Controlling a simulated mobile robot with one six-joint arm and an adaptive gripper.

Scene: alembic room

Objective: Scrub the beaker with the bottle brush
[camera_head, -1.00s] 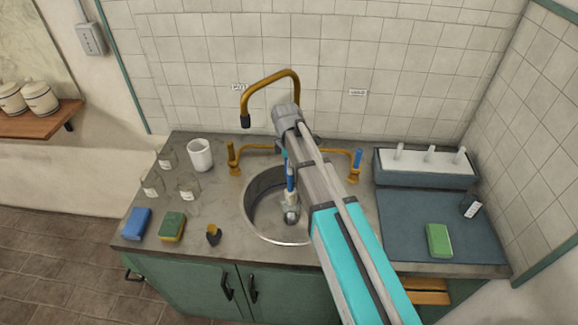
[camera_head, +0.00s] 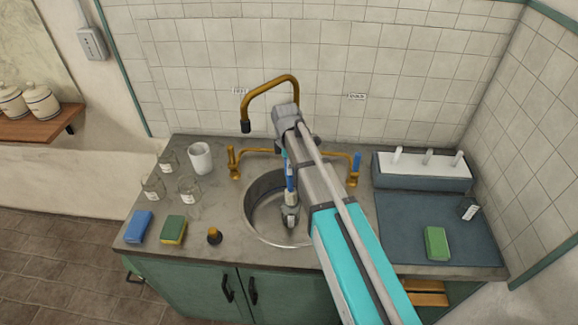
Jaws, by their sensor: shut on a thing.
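My gripper (camera_head: 290,220) points down inside the round sink basin (camera_head: 250,220), under my arm. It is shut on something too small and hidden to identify. A blue part and a pale part show just above it. Several clear glass vessels with pale labels stand left of the sink, one at the front right of the group (camera_head: 189,190). I cannot tell which is the beaker to be scrubbed. No bottle brush can be clearly made out. A small dark piece with an orange top (camera_head: 213,236) stands on the counter left of the basin.
A brass tap (camera_head: 270,82) arches behind my arm, with handles at both sides. A white mug (camera_head: 200,157), a blue sponge (camera_head: 141,227) and a green-yellow sponge (camera_head: 173,230) are at left. A green block (camera_head: 436,243) lies on the blue-grey mat (camera_head: 400,235) at right.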

